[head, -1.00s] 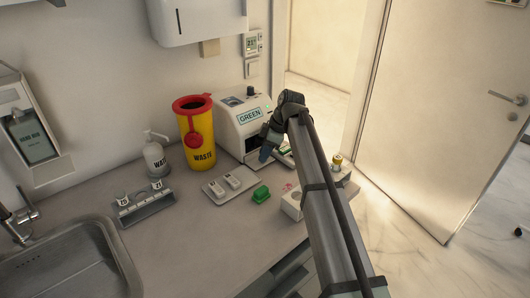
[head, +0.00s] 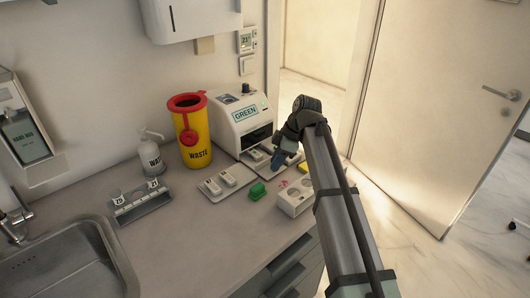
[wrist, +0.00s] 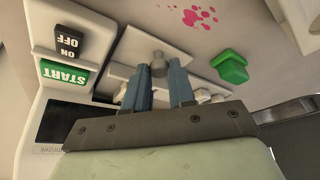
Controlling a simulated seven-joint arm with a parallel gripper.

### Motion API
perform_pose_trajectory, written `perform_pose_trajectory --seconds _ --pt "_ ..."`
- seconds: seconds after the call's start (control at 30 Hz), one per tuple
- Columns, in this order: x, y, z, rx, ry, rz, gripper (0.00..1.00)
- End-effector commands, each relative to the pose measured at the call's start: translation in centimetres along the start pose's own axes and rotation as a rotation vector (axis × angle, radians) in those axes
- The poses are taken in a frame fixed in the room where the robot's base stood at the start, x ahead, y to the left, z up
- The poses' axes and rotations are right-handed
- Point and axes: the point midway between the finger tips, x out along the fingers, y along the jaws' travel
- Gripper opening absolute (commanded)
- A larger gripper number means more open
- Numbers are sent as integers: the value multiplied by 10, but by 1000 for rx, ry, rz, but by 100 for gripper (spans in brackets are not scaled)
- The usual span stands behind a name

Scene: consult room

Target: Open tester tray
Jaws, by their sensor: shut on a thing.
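The tester (head: 238,122) is a white machine labelled GREEN on the counter, with a dark slot in its front. Its tray (head: 255,155) sticks out of the slot towards the counter's front. In the wrist view the tray is a pale plate (wrist: 118,52) with a grey round knob (wrist: 158,58). My gripper (head: 276,165) is at the tray's outer end. In the wrist view its two blue fingers (wrist: 163,70) are shut on the knob, one on each side. The START button (wrist: 65,75) and the ON/OFF switch (wrist: 69,43) also show there.
A yellow waste bin (head: 191,135) stands left of the tester. In front lie a flat holder with white pieces (head: 212,196), a green block (head: 257,191) and a white box with holes (head: 293,200). A pink stain (wrist: 192,16) marks the counter.

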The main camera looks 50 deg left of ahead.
Motion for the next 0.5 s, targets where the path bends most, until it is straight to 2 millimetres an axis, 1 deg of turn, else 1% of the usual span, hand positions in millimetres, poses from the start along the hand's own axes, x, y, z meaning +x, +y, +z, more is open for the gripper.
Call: perform_pose_trajectory --seconds 0.03,0.1,0.4,0.43,0.5 --pt "-3 -11 8 2 0 2 0" --pt "-5 -16 14 2 0 2 0" --pt "-6 -15 14 0 -1 1 0" --pt "-6 -15 14 0 -1 1 27" --pt "-6 -15 14 0 -1 1 34"
